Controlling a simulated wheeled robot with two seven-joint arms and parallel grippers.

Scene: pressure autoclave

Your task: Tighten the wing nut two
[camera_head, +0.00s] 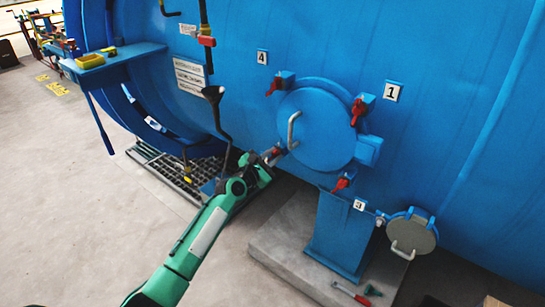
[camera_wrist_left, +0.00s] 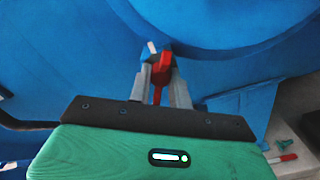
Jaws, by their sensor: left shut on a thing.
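A round blue hatch cover (camera_head: 318,128) with a grey bar handle (camera_head: 292,130) is closed on the blue vessel. My left gripper (camera_head: 268,157) is at its lower left edge. It is shut on a red wing nut (camera_head: 276,151), which also shows between the two grey fingers in the left wrist view (camera_wrist_left: 161,75). No number plate shows beside this nut. Other red wing nuts sit by plate 4 (camera_head: 272,87), plate 1 (camera_head: 358,110) and plate 3 (camera_head: 342,184). My right gripper is out of view.
A blue pedestal (camera_head: 340,235) stands under the hatch on a concrete slab. A small round grey cover (camera_head: 411,236) is at the lower right. Tools (camera_head: 352,293) lie on the slab. A blue shelf (camera_head: 115,58) and a pipe (camera_head: 217,115) are to the left.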

